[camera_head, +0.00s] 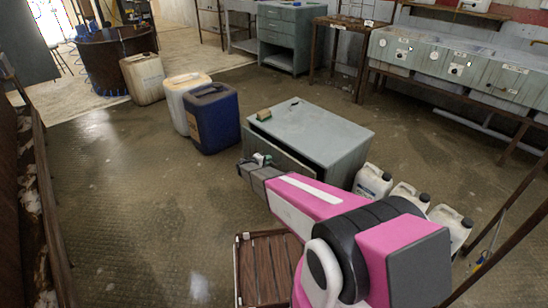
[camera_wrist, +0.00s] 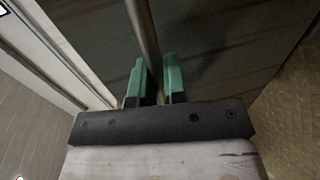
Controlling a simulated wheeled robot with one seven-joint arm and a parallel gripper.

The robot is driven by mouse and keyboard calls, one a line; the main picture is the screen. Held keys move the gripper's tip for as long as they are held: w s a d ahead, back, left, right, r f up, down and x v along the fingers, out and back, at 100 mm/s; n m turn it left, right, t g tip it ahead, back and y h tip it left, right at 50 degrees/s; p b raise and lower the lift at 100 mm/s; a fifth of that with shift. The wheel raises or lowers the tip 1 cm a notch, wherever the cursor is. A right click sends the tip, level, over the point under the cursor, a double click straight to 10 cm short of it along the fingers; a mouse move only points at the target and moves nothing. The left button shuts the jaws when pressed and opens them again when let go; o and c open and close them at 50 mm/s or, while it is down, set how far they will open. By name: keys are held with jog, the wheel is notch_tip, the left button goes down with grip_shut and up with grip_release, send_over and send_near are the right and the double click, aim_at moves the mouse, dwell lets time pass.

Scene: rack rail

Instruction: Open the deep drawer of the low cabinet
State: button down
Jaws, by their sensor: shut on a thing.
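The low cabinet (camera_head: 315,128) is a grey-green box standing on the floor in the middle of the head view. Its dark front (camera_head: 283,158) faces the lower left and is partly hidden by my arm. My gripper (camera_head: 261,160) is at that front. In the wrist view its two green fingers (camera_wrist: 158,82) are shut on a slim upright-looking bar handle (camera_wrist: 143,30), with a dark panel (camera_wrist: 205,35) behind it. Pale edges with a dark gap run along the left of the wrist view. I cannot tell how far the deep drawer is out.
A blue canister (camera_head: 212,118) stands to the left and white jugs (camera_head: 372,183) stand to the right. A brown slatted crate (camera_head: 265,268) is on the floor below my arm. The floor at left is clear.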

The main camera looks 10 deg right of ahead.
jog(key=f+v, duration=0.2)
jog(key=v, duration=1)
jog(key=f+v, duration=0.3)
jog(key=v, duration=0.9)
jog(key=shift+s+a, duration=0.4)
jog(key=shift+a, duration=0.2)
jog(key=c, duration=1.2)
grip_release()
jog(key=shift+r, duration=0.1)
jog(key=v, duration=1.1)
jog(key=shift+w, duration=0.1)
